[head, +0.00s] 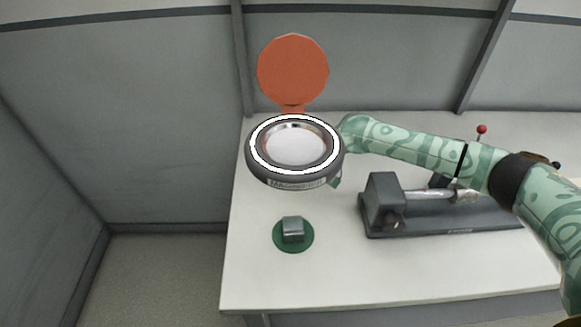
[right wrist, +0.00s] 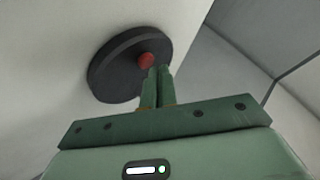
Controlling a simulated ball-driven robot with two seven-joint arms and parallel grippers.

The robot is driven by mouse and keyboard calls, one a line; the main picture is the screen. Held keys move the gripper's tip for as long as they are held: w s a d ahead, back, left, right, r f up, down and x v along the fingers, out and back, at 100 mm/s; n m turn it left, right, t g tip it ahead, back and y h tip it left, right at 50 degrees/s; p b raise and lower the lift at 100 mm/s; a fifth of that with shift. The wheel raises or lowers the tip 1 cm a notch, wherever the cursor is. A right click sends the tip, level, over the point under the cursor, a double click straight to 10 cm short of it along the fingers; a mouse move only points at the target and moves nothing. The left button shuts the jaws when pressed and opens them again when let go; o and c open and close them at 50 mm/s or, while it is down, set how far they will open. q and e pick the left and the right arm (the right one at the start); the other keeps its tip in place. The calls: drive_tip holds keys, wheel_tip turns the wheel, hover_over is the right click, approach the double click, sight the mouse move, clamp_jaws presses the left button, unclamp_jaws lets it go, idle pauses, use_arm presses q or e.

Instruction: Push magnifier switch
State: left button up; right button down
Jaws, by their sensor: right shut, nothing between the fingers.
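The magnifier (head: 256,166) is a dark round head with a lit white ring around its lens; an orange round lid (head: 293,70) stands raised behind it in the head view. In the right wrist view a dark disc (right wrist: 108,68) carries a round red button (right wrist: 146,60), which looks like the magnifier's switch. My right gripper (right wrist: 160,70) is shut and empty, its fingertips right at the red button's edge; I cannot tell if they touch. In the head view my right arm reaches in from the right, and the gripper is mostly hidden behind the magnifier. My left gripper is not in view.
A white table (head: 335,280) stands against grey panels. A green round base with a grey block (head: 293,230) sits at front left of it. A dark machine (head: 385,205) with a metal shaft lies at the right under my arm. A red ball knob (head: 481,129) shows behind it.

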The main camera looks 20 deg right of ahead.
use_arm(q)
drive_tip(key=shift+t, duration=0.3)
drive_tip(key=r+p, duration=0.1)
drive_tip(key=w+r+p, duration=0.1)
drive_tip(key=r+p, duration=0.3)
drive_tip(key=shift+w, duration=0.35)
